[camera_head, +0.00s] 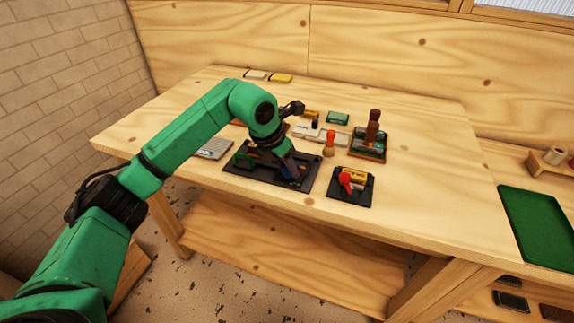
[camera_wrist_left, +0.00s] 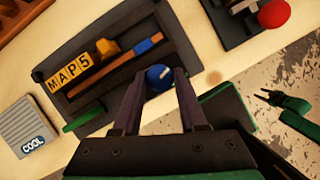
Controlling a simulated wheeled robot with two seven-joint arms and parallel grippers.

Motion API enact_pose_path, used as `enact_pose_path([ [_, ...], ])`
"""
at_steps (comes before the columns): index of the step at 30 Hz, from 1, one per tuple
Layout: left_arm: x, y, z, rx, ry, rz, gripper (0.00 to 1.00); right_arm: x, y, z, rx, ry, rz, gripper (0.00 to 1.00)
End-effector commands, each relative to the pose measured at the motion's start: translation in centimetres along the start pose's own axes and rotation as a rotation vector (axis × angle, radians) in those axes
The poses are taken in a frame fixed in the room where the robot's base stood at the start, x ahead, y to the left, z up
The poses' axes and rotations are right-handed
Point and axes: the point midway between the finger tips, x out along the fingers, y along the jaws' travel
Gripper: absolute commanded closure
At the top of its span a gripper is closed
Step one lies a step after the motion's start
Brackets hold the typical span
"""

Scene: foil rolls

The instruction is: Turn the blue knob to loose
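The blue knob (camera_wrist_left: 158,77) shows in the left wrist view at the edge of a black tray-like base (camera_wrist_left: 100,40). My left gripper (camera_wrist_left: 160,84) is open, with its two dark fingers on either side of the knob. Narrow gaps seem to show between fingers and knob; I cannot tell if either touches. No loose marking is readable. My right gripper (camera_wrist_left: 264,97) shows small in the left wrist view, apart from the table, its prongs spread.
Yellow letter tiles (camera_wrist_left: 68,75) and a blue-and-orange bar (camera_wrist_left: 130,57) lie on the base. A grey block marked COOL (camera_wrist_left: 27,127) is beside it. The table's front right is clear.

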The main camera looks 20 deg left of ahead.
Motion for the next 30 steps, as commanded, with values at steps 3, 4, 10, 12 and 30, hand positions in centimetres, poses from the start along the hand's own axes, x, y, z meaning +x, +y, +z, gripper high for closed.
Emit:
enact_pose_path([
  [3,-0.1,0.0,0.1,0.000,-0.002,0.001,1.00,0.0,0.2,0.0,-0.001,-0.001,0.002,0.50],
  [4,-0.1,0.0,0.1,-0.001,-0.002,0.001,1.00,0.0,0.2,0.1,-0.002,-0.001,0.003,0.50],
  [10,-0.1,0.0,0.1,-0.024,-0.003,0.011,1.00,0.0,0.5,0.1,-0.003,-0.002,0.006,0.50],
  [12,-0.1,0.0,0.1,-0.043,-0.004,0.019,1.00,0.1,0.5,0.1,-0.003,-0.002,0.007,0.50],
  [30,-0.1,-0.3,0.3,-0.470,-0.009,0.195,1.00,1.1,0.6,0.3,-0.002,-0.004,0.008,0.50],
])
